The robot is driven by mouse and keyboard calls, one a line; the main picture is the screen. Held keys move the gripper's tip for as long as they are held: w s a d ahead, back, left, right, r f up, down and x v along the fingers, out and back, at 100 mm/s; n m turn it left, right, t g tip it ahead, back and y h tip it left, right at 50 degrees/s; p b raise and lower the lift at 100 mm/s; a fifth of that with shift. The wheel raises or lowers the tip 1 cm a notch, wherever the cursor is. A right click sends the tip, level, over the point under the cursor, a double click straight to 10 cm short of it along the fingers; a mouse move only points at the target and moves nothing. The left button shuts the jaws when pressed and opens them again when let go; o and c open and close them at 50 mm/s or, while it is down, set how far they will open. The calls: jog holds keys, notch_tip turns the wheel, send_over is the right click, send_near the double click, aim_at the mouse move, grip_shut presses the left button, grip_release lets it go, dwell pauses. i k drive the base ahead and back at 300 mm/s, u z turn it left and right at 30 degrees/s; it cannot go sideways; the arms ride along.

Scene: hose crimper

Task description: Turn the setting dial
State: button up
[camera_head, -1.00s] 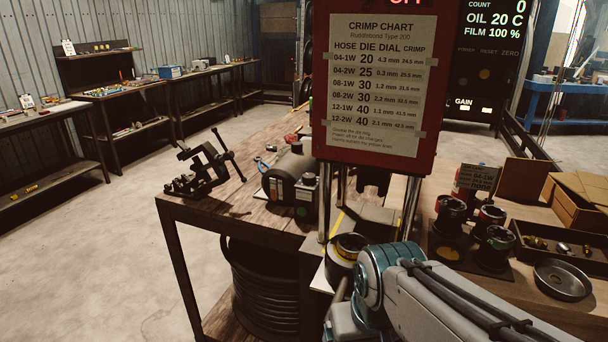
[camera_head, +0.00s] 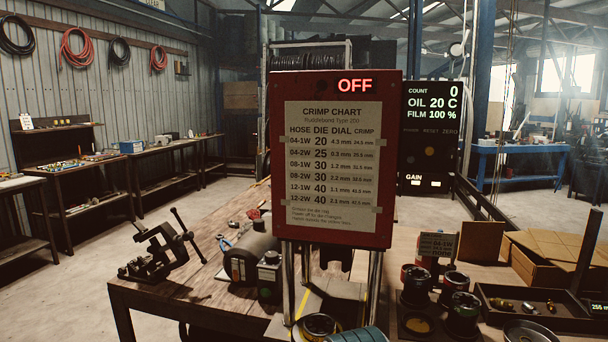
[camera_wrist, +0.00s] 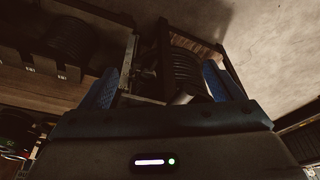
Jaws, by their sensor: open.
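The crimper's red box (camera_head: 395,160) stands in the middle of the head view on metal posts, above the wooden bench. Its front carries a crimp chart (camera_head: 330,165) listing hose, die and dial values, and a lit red OFF sign. A small dark round spot (camera_head: 321,88) sits above the chart; I cannot tell what it is. I cannot make out the setting dial for certain in either view. In the wrist view my gripper (camera_wrist: 163,88) has its two blue fingers wide apart, with nothing between them. It is out of the head view, where only a teal part of my arm shows at the bottom edge.
A bench vise (camera_head: 158,250) and a dark motor-like unit (camera_head: 250,257) are left of the crimper. Die pots (camera_head: 415,285), a parts tray (camera_head: 535,322) and cardboard boxes (camera_head: 540,255) crowd the right. A coiled black hose (camera_wrist: 185,68) lies beyond the fingers.

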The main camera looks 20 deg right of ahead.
aim_at(271, 256)
jog(key=u, duration=1.3)
jog(key=i, duration=2)
jog(key=z, duration=2.3)
